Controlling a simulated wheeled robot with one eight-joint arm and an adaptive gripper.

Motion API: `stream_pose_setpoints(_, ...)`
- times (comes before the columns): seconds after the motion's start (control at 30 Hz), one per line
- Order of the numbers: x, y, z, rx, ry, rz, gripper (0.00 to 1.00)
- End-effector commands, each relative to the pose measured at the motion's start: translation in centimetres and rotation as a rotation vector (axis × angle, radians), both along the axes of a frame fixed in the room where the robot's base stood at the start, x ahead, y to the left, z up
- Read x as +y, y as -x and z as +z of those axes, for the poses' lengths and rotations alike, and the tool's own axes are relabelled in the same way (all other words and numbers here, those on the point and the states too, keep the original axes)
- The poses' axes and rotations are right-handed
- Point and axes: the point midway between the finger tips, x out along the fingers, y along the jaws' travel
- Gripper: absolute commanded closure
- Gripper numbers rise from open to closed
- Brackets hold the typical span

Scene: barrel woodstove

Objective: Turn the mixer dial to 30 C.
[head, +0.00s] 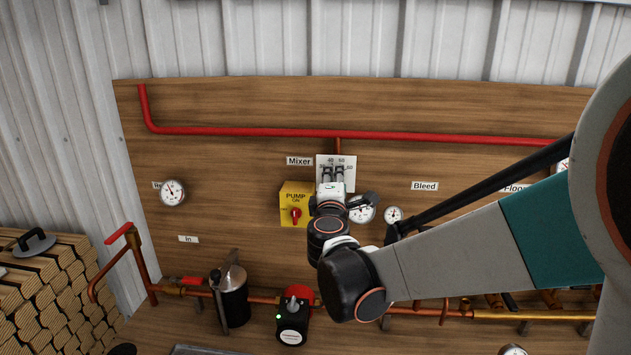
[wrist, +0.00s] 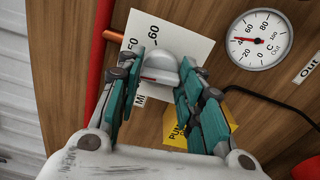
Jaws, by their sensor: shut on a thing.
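In the wrist view the plate (wrist: 180,42) appears turned, with the 60 mark readable and other numbers partly hidden. My gripper (head: 333,176) reaches the plate from the front. In the wrist view its teal fingers (wrist: 161,76) stand on both sides of the knob and are shut on it. A red mark shows low on the knob. I cannot tell which number it points to.
A yellow pump box (head: 296,204) with a red switch sits close at lower left, partly behind my gripper in the wrist view. A round gauge (wrist: 260,40) is close by. A red pipe (head: 340,135) runs above the plate. Below are a black canister (head: 233,295) and pump (head: 292,318).

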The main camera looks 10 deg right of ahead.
Motion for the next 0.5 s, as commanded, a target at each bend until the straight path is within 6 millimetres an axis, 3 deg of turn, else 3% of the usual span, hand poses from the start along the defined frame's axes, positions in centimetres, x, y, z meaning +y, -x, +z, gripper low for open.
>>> stream_pose_setpoints(0.5,0.07,0.1,-0.1,0.15,0.461,0.002,0.9)
